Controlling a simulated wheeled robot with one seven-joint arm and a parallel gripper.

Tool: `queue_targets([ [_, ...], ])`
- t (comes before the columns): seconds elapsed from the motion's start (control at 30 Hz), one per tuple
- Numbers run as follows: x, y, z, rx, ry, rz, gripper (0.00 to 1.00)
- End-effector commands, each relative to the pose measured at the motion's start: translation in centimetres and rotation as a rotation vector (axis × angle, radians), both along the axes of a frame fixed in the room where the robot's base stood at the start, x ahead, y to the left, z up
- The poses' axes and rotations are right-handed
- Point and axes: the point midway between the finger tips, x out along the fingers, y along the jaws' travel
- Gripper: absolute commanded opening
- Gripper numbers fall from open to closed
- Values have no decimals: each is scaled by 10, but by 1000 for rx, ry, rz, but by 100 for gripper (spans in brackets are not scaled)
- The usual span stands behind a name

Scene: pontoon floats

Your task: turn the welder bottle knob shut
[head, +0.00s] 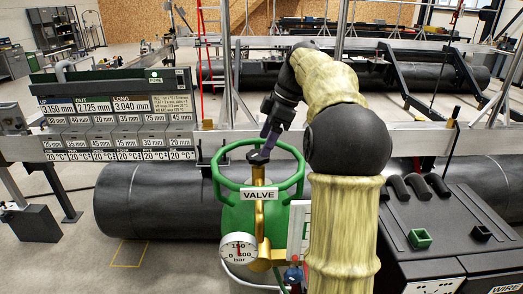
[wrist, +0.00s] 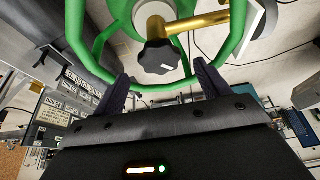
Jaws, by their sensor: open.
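The welder bottle (head: 236,219) is green, with a green guard ring (head: 225,190) around its brass valve (head: 258,176) and a sign reading VALVE below the top. In the wrist view the bottle's dark lobed knob (wrist: 158,57) sits on the end of the brass stem. My gripper (wrist: 161,74) is open and empty, its two dark fingers pointing toward the knob from either side. The knob appears just beyond the fingertips, apart from them.
A round pressure gauge (head: 238,248) juts from the front of the valve. The guard ring's green bars (wrist: 170,87) run close around the fingers. A black machine (head: 440,240) stands at right, and a large dark pipe (head: 150,200) lies behind the bottle.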

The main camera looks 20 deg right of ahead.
Motion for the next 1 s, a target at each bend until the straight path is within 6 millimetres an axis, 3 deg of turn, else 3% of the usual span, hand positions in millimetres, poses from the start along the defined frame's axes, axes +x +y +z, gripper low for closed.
queue_targets([
  [0.3,5,13,-33,1,2,1,75],
  [0.6,6,14,-35,0,-1,0,75],
  [0.83,6,14,-35,0,-1,0,32],
  [1.0,5,14,-35,0,-1,-3,31],
])
